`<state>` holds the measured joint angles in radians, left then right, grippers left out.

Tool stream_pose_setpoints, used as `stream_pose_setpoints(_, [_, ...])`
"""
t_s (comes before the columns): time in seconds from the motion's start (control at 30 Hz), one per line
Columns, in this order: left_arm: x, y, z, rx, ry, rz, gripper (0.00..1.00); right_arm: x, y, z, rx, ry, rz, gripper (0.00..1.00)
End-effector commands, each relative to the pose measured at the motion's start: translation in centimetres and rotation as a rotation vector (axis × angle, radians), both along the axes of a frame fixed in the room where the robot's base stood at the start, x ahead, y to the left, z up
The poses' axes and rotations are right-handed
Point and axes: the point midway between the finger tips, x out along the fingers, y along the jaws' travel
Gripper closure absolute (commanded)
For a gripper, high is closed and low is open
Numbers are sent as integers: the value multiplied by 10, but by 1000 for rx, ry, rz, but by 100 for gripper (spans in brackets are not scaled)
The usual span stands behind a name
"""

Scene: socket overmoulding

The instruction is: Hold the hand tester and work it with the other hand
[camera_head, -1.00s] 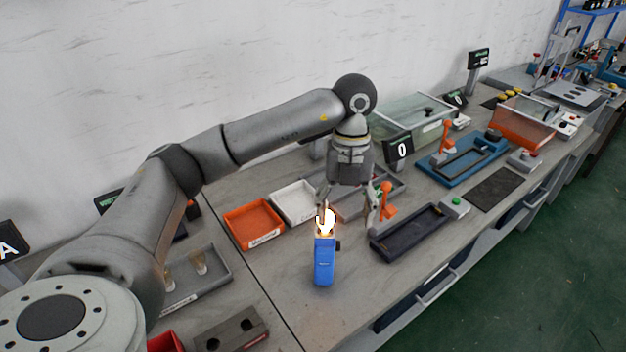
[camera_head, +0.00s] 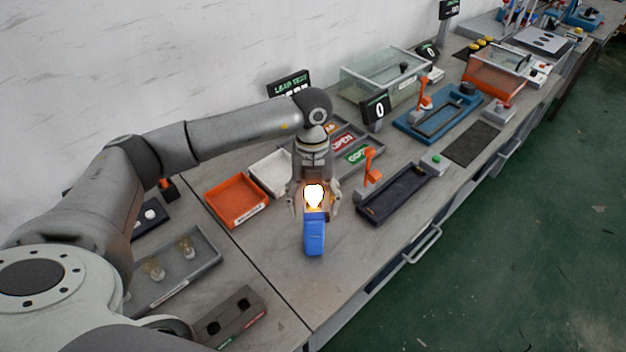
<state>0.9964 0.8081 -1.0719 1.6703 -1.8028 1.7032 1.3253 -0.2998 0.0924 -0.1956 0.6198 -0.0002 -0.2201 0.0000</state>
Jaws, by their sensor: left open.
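The hand tester (camera_head: 314,236) is a blue upright body with a brightly glowing bulb (camera_head: 313,196) at its top. It shows near the middle of the head view, over the grey bench. My left gripper (camera_head: 315,208) points down just behind the tester in the picture. Its fingers are spread, one on each side of the glowing bulb. The gripper is open, and I cannot tell whether a finger touches the tester. The glow and the tester hide part of the gripper. My right gripper is not in view.
An orange tray (camera_head: 235,203) and a white tray (camera_head: 270,173) lie left of the gripper. A dark fixture with an orange lever (camera_head: 371,166) stands to the right. A grey tray with bulbs (camera_head: 205,252) and a two-hole block (camera_head: 229,318) are near left. Bench right of the tester is clear.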

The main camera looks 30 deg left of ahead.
Motion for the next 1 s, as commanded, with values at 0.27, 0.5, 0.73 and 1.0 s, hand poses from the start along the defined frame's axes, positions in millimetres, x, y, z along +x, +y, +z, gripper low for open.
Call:
stream_pose_setpoints(0.27, [-2,-2,-15,-1,-1,-3,32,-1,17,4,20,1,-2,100])
stream_pose_setpoints(0.5, [-2,-2,-16,-1,-2,-2,36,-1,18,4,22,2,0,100])
stream_pose_setpoints(0.73, [-2,-2,-15,-1,-2,-2,66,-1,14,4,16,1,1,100])
stream_pose_setpoints(1.0, [-2,-2,-15,-1,-2,-2,68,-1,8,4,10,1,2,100])
